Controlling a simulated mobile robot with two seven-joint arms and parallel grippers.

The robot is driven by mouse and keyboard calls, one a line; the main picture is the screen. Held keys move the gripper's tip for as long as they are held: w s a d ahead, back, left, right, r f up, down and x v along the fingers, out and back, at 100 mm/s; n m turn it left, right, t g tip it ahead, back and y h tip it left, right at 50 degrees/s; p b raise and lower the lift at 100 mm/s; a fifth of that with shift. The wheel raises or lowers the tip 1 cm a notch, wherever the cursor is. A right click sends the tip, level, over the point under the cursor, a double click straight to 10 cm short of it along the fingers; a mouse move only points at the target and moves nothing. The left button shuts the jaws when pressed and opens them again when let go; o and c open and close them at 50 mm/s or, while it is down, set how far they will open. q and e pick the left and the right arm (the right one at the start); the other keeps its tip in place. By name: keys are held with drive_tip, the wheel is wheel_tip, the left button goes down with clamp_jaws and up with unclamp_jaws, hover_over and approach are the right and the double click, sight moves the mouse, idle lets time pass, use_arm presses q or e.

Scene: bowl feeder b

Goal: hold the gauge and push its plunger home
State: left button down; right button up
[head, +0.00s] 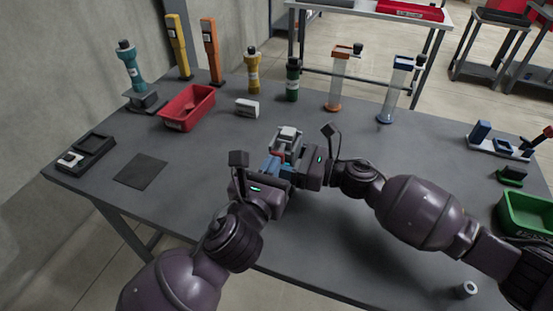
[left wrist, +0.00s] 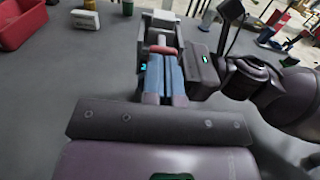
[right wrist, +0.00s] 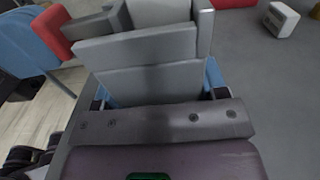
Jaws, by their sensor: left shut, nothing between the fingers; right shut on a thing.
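The gauge (head: 287,139) is a grey block-shaped body with a red plunger (left wrist: 163,50) on its left side in the head view. My right gripper (right wrist: 157,85) is shut on the grey body, with blue finger pads just showing at both sides in the right wrist view. My left gripper (left wrist: 165,80) is shut and empty, its two blue fingers side by side. Its fingertips are right at the red plunger's end, touching or nearly so; I cannot tell which. The plunger (right wrist: 53,28) also shows in the right wrist view. My grippers hide the gauge's lower part in the head view.
Behind are a red bin (head: 187,107), a white block (head: 247,107) and several upright coloured devices, such as a green one (head: 292,80). A dark mat (head: 140,171) and black tray (head: 87,155) lie left. A green bin (head: 527,215) stands right. The table's front left is clear.

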use_arm(q)
drive_tip(key=v, duration=1.2)
use_arm(e)
drive_tip(key=shift+w+d, duration=0.25)
use_arm(q)
drive_tip(key=shift+d, duration=0.1)
use_arm(e)
drive_tip(key=o, duration=1.4)
drive_tip(key=shift+c, duration=0.2)
drive_tip(key=shift+d, duration=0.1)
use_arm(q)
drive_tip(key=shift+f+b, duration=0.3)
drive_tip(key=shift+f, duration=0.3)
use_arm(e)
drive_tip(key=v, duration=1.9)
drive_tip(key=shift+s+d, duration=0.3)
drive_tip(key=shift+s, duration=0.1)
drive_tip(key=shift+r, duration=0.15)
